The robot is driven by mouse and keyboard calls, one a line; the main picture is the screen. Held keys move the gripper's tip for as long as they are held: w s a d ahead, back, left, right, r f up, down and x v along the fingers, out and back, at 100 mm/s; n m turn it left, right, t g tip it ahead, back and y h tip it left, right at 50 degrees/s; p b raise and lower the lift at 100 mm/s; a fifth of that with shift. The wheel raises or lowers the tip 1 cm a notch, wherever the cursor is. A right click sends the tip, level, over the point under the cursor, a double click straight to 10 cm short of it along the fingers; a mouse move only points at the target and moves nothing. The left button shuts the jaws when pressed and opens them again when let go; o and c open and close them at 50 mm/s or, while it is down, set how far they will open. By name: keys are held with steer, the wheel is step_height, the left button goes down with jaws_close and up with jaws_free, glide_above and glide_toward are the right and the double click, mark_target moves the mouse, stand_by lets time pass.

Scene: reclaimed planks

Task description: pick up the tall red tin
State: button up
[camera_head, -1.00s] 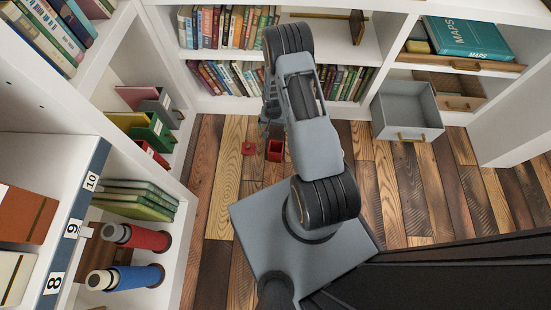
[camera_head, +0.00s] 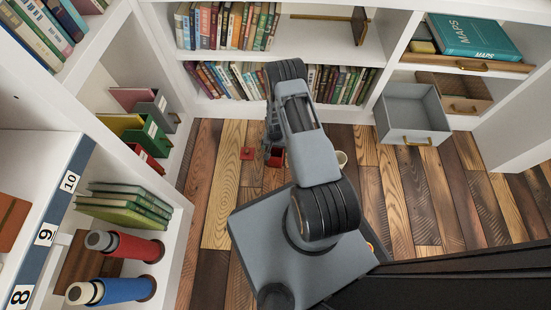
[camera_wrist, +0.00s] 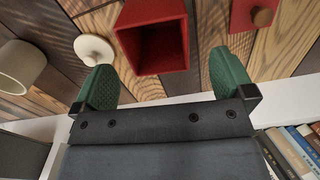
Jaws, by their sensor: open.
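The tall red tin (camera_head: 276,156) stands on the plank floor, open at the top, partly hidden by my arm. In the wrist view the red tin (camera_wrist: 155,42) shows its square open mouth and dark, empty-looking inside. A flat red lid (camera_head: 247,153) lies to its left; in the wrist view this lid (camera_wrist: 248,14) has a wooden knob. My gripper (camera_wrist: 162,65) is open and empty, its green fingers apart on either side of the tin's near edge in that picture. I cannot tell the height gap. In the head view my gripper (camera_head: 268,147) is close by the tin.
A cream pot (camera_wrist: 20,66) and a white knobbed lid (camera_wrist: 94,49) lie near the tin. The bookshelf (camera_head: 220,106) stands close behind. A grey drawer (camera_head: 413,112) is pulled out at the right. Red (camera_head: 133,247) and blue (camera_head: 115,289) flasks lie in the left shelf.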

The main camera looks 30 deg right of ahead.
mark_target(276, 151)
step_height(276, 151, down, 5)
steer(key=shift+s+d+r+b, duration=0.1)
steer(key=shift+r+b, duration=0.1)
steer(key=shift+b, duration=1)
steer(key=c, duration=1.8)
steer(key=shift+c, duration=0.3)
steer(key=shift+r, duration=0.15)
